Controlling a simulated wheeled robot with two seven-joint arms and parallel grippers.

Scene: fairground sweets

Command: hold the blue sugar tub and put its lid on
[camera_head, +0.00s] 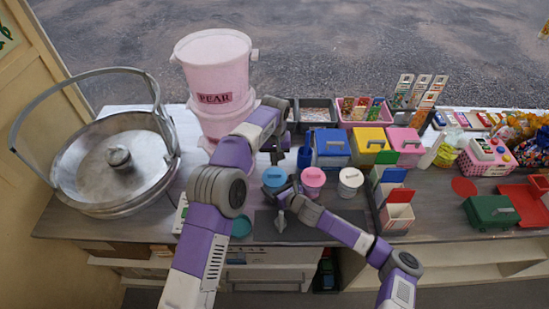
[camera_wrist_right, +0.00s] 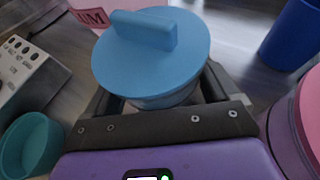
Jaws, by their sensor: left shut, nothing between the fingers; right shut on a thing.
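The blue sugar tub (camera_wrist_right: 165,99) stands upright, with its light blue lid (camera_wrist_right: 151,52) on top, bar handle up. In the head view the lid (camera_head: 274,176) hides most of the tub. My right gripper (camera_head: 284,193) is shut on the tub, its fingers on either side of the body below the lid. The lid lies over the mouth; whether it is pressed fully down I cannot tell. My left gripper (camera_head: 279,146) is shut and empty behind the tub, apart from the lid. Its fingertips are hard to make out.
A pink tub (camera_head: 313,179) and a white tub (camera_head: 350,180) stand to the right. A dark blue cup (camera_head: 305,153) is behind. A teal bowl (camera_head: 241,227) is at the front left. A pink bucket (camera_head: 214,75) and a large metal pan (camera_head: 85,160) fill the left.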

